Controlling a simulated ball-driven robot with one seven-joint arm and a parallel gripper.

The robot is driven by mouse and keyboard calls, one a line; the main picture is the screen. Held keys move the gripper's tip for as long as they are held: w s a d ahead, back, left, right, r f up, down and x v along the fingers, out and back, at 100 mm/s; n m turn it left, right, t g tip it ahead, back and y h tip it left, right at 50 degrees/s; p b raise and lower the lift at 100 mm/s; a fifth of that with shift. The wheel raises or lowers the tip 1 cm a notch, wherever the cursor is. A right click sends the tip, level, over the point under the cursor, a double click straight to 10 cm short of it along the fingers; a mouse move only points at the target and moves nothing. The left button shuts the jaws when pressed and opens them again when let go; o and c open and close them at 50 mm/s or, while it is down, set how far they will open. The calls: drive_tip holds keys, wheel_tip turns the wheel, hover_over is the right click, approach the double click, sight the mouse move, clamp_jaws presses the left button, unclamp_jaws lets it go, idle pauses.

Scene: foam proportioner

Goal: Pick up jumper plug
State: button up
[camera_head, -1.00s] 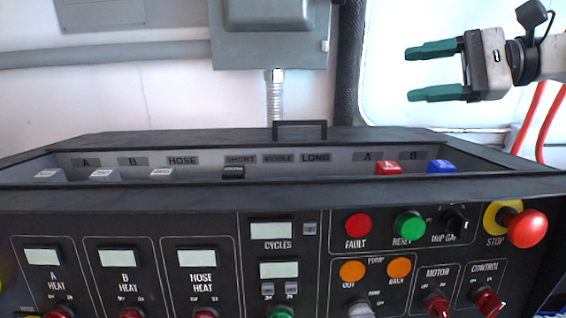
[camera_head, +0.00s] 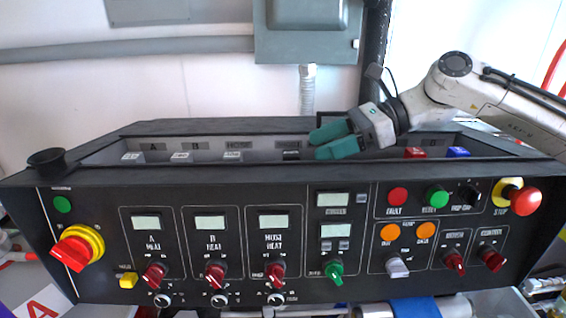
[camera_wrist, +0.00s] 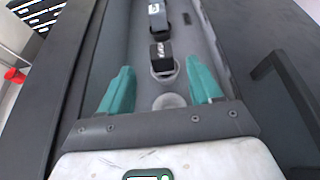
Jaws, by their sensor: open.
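The jumper plug (camera_head: 291,155), a small black block with pale lettering on top, stands in the recessed tray (camera_head: 105,153) under the SHORT label. It also shows in the wrist view (camera_wrist: 161,53), upright in its socket and ahead of my fingers. My gripper (camera_head: 315,144) is just right of the plug in the head view, reaching in over the tray. Its two teal fingers are open with nothing between them; the wrist view shows them spread (camera_wrist: 160,68) on either side of the plug's line. An empty round socket (camera_wrist: 170,101) lies between the fingers.
White-topped plugs stand left in the tray, the closest at HOSE (camera_head: 233,156). A red plug (camera_head: 415,152) and a blue plug (camera_head: 458,152) stand right. The tray's raised walls flank my fingers. A black handle (camera_wrist: 287,85) rises beside the tray.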

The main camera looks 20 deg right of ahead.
sight(291, 152)
drive_tip(key=shift+p+x, duration=0.4)
drive_tip(key=shift+x, duration=1.15)
drive_tip(key=p+x, duration=0.1)
drive_tip(key=x, duration=0.3)
drive_tip(key=shift+w+f, duration=0.15)
drive_tip(key=c, duration=1.1)
